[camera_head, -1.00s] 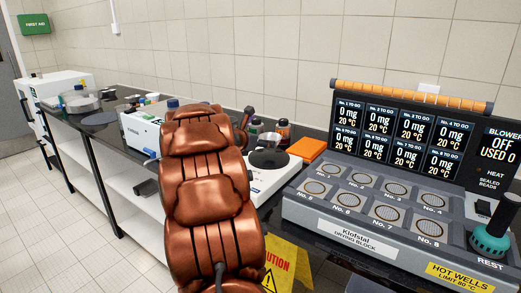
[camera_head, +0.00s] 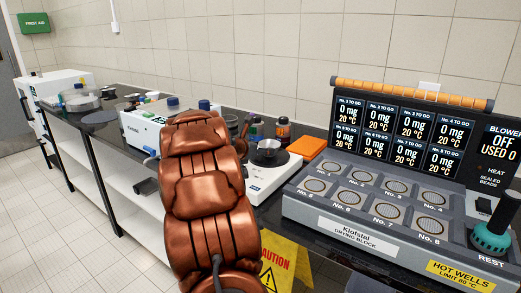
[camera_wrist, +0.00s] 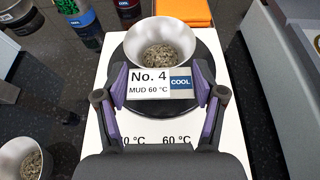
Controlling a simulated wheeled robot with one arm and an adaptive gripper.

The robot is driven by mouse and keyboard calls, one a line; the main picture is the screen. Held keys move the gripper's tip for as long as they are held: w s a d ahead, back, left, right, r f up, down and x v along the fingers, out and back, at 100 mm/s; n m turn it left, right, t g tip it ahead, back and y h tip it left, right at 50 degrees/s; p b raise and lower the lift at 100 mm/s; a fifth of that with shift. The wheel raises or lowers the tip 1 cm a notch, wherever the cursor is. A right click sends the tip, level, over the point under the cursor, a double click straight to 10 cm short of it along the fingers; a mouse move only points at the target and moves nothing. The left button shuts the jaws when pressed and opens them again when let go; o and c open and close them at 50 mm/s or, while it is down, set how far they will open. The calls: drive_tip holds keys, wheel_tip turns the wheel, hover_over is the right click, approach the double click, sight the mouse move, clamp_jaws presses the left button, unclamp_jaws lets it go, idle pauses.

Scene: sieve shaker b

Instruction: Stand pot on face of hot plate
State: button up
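The pot (camera_wrist: 160,48) is a pale metal bowl with grainy contents and a front tag reading "No. 4, MUD 60 °C, COOL". It is upright at the dark round face of the white hot plate (camera_wrist: 107,125). In the head view the pot (camera_head: 268,146) shows at the face of the hot plate (camera_head: 262,182); I cannot tell whether its base touches. My gripper (camera_wrist: 160,82) has its purple finger pads against the two sides of the tag block, shut on it. In the head view my arm hides most of the gripper.
Another bowl with grainy contents (camera_wrist: 20,160) stands left of the hot plate. The drying block (camera_head: 360,235) is at right. A yellow caution sign (camera_head: 287,262) stands in front.

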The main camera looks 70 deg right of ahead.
drive_tip(key=o, duration=0.3)
drive_tip(key=shift+r, duration=0.1)
